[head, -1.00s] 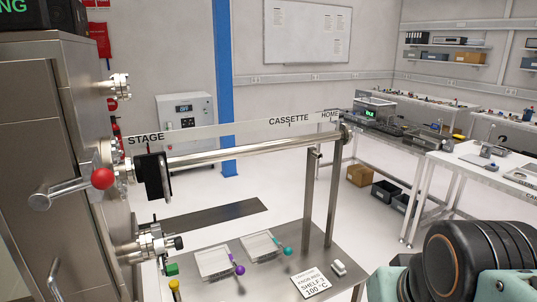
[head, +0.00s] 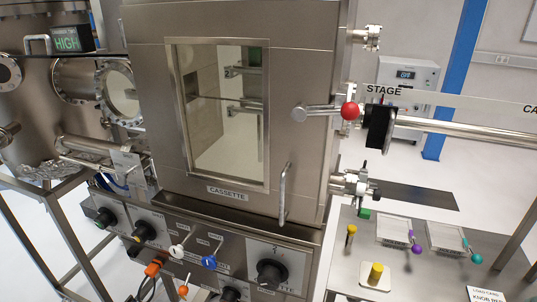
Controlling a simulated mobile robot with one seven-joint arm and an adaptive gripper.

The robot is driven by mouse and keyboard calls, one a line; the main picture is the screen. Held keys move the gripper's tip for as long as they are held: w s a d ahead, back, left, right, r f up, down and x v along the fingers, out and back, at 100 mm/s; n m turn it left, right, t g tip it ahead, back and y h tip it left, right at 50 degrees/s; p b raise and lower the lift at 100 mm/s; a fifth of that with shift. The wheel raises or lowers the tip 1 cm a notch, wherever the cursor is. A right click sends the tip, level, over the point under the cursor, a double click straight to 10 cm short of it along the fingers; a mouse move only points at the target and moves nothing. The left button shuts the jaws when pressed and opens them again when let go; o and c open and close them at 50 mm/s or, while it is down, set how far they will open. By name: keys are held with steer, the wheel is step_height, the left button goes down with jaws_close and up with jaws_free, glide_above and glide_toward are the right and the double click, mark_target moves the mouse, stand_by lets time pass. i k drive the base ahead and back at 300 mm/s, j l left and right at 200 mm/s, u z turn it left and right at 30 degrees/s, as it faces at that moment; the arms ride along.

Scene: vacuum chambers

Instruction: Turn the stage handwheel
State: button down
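A steel chamber with a windowed door (head: 228,110) marked CASSETTE fills the middle. Its lower control panel (head: 215,245) carries black round knobs, including a large one (head: 271,273) at the right and a smaller one (head: 105,216) at the left. White (head: 178,251) and blue (head: 209,262) levers sit between them. The STAGE label (head: 384,90) is on the transfer rail at the right, above a black block (head: 379,127) on the rod. My gripper is not in view.
A low steel table (head: 420,275) at the right holds two shallow trays (head: 394,231) and a yellow-capped piece (head: 375,274). Another chamber (head: 35,105) stands at the left on a steel frame (head: 40,195).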

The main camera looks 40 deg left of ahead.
mark_target(106, 218)
steer(key=u, duration=2.7)
steer(key=i+j+u, duration=0.25)
steer(key=i+j, duration=0.2)
steer(key=i, duration=0.7)
steer(key=l+z, duration=0.05)
